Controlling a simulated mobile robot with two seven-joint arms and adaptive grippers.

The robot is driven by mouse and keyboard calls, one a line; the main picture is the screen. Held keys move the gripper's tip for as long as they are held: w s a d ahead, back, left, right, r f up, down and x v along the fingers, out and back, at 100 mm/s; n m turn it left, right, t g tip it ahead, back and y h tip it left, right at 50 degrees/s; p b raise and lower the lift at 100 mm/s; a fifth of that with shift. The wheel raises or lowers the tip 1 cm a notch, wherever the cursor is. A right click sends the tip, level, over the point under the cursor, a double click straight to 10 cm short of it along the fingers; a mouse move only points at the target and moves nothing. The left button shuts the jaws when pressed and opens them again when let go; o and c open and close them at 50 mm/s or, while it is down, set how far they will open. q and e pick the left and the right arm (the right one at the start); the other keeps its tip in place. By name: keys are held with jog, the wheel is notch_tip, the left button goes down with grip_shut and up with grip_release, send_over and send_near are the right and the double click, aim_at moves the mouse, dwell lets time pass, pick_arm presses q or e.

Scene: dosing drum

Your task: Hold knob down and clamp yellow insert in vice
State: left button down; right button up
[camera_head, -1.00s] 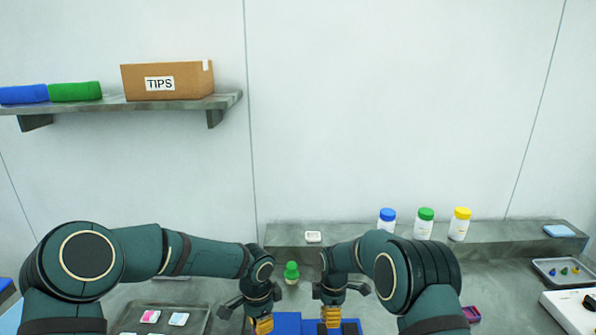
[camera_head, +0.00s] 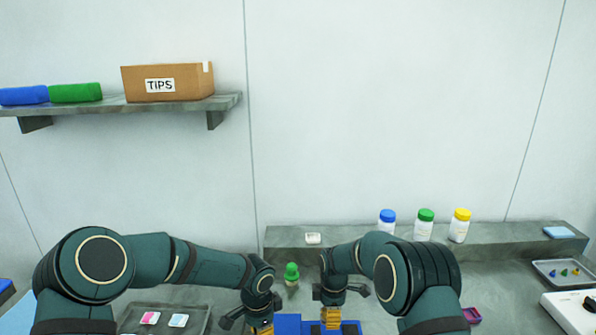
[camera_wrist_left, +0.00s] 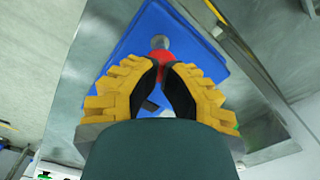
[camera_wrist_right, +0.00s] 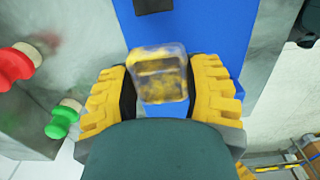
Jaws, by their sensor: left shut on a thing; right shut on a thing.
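The blue vice (camera_head: 288,322) lies at the bottom edge of the head view, mostly cut off. My left gripper (camera_head: 262,329) is at its left side. In the left wrist view the left gripper's yellow fingers are closed around a red knob (camera_wrist_left: 160,60) with a grey round end, over the blue plate (camera_wrist_left: 195,35). My right gripper (camera_head: 331,319) is over the vice's right part. In the right wrist view it is shut on a clear block with yellow inside, the yellow insert (camera_wrist_right: 158,76), beside the blue vice body (camera_wrist_right: 195,25). Whether the insert touches the vice is unclear.
A tray with pink and blue pieces (camera_head: 152,306) is at left. Bottles with blue (camera_head: 387,222), green (camera_head: 425,224) and yellow (camera_head: 459,225) caps stand on the back ledge. A tray (camera_head: 562,272) is at right.

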aim_at(330, 334)
pick_arm(q)
jog(key=shift+f, duration=1.6)
jog(key=shift+s, duration=0.1)
pick_arm(e)
jog(key=shift+f, duration=2.4)
jog(key=shift+f, duration=0.2)
jog(key=shift+f, duration=0.75)
jog(key=o, duration=1.4)
